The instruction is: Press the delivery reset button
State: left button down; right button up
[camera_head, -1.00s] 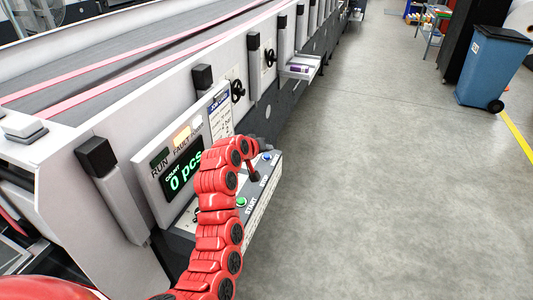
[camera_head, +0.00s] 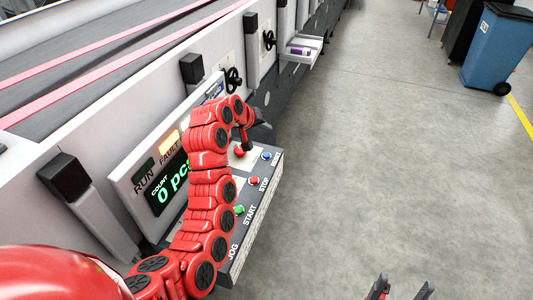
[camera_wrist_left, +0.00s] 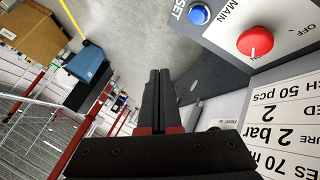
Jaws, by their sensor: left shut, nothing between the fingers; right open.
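A blue button (camera_head: 266,155) sits at the far end of the button row on the sloped control panel (camera_head: 262,197). In the left wrist view this blue button (camera_wrist_left: 199,15) is at the top, with a partly cut-off label ending in "SET". My left gripper (camera_head: 264,130) is small and dark in the head view, just beyond the panel's far end, partly hidden by my red arm. In the left wrist view its fingers (camera_wrist_left: 159,73) are together and empty, apart from the blue button. My right gripper (camera_head: 402,288) is open and empty at the bottom edge, over the floor.
The panel also has a red STOP button (camera_head: 253,181), a green START button (camera_head: 239,209) and a red MAIN knob (camera_wrist_left: 258,40). The floor to the right is clear up to a blue bin (camera_head: 496,48).

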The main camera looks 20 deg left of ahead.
aim_at(265, 157)
pick_arm(q)
jog(key=shift+w+f+b, duration=0.1)
jog(key=shift+f+b, duration=1.15)
jog(key=shift+f, duration=3.25)
jog(key=shift+f, duration=0.1)
jog(key=shift+f+b, duration=0.3)
jog(key=shift+b, duration=0.1)
jog(key=shift+f+b, duration=0.4)
jog(key=shift+f, duration=0.2)
jog(key=shift+r, duration=0.95)
